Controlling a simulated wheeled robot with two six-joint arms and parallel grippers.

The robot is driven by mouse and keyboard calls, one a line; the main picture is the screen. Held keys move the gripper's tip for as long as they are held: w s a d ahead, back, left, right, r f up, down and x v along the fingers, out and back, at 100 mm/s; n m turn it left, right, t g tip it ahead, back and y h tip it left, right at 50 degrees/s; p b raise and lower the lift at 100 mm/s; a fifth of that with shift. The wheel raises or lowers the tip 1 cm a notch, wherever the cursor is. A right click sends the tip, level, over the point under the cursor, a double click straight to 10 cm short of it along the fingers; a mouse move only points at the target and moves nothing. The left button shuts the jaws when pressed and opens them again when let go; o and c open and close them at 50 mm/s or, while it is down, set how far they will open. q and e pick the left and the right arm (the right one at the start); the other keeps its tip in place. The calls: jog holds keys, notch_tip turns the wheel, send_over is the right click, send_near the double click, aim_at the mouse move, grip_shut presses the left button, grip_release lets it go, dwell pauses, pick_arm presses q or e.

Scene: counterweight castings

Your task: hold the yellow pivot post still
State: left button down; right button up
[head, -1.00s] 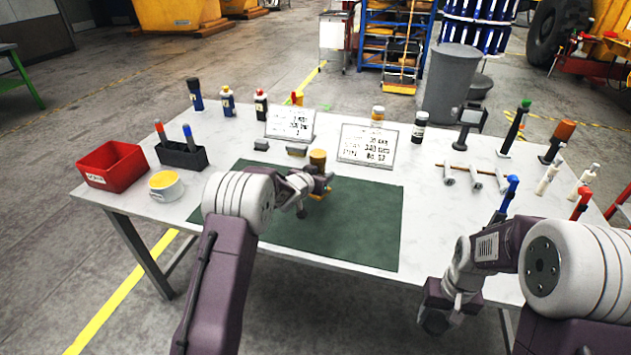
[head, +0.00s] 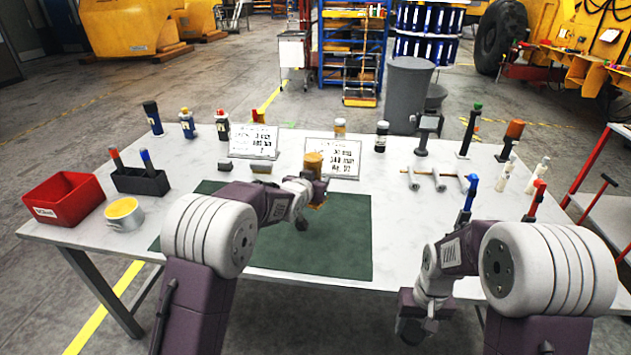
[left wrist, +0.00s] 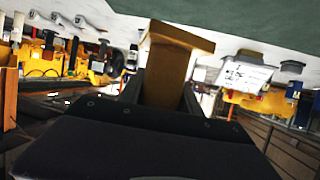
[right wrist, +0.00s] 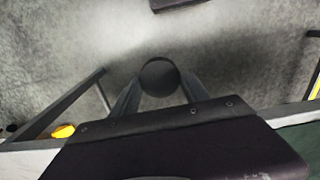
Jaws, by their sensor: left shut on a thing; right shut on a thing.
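The yellow pivot post (head: 313,162) is upright over the green mat (head: 345,240), in front of the right sign board. My left gripper (head: 311,188) is shut on it, partly hidden by my arm. In the left wrist view the post (left wrist: 168,75) sits between the fingers, its flat square base (left wrist: 180,36) toward the mat. I cannot tell whether the base touches the mat. My right gripper (head: 412,312) is in front of the table's near edge, shut on a dark round-ended thing (right wrist: 160,77), seen end-on in the right wrist view.
A red bin (head: 64,198), a yellow-topped cup (head: 123,213) and a marker holder (head: 141,181) are at left.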

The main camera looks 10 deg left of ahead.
pick_arm(q)
jog(key=shift+a, duration=0.1)
